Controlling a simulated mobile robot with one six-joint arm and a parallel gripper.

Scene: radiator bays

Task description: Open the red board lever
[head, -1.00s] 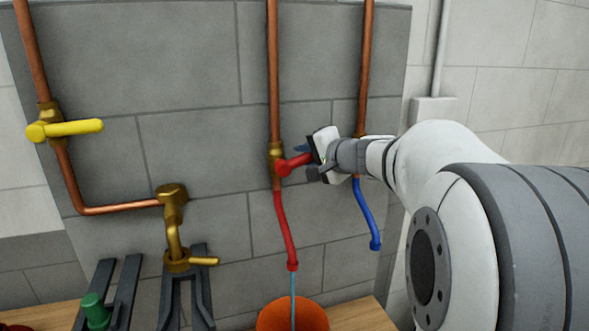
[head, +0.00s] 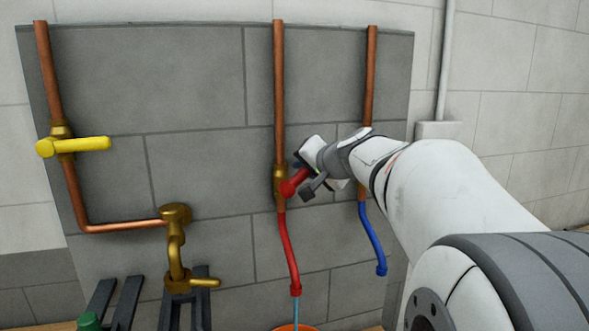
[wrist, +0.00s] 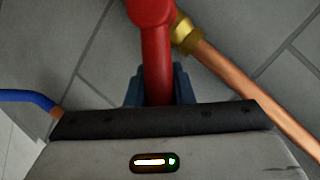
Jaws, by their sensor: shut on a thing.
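The red lever (head: 291,185) sits on a brass valve (head: 279,184) on the middle copper pipe of the grey board. It points to the right and tilts upward. My gripper (head: 304,179) is shut on the lever's outer part. In the wrist view the red lever (wrist: 157,62) runs down between the two dark fingers (wrist: 158,88), and its tip is hidden behind the gripper body. A red hose (head: 287,255) hangs below the valve, and a thin blue stream (head: 296,308) runs from its end.
An orange bucket (head: 295,327) stands under the stream. A yellow lever (head: 75,146) and a brass tap (head: 175,240) are at the left. A blue hose (head: 373,240) hangs just right of my gripper. Dark stands (head: 128,300) are at the lower left.

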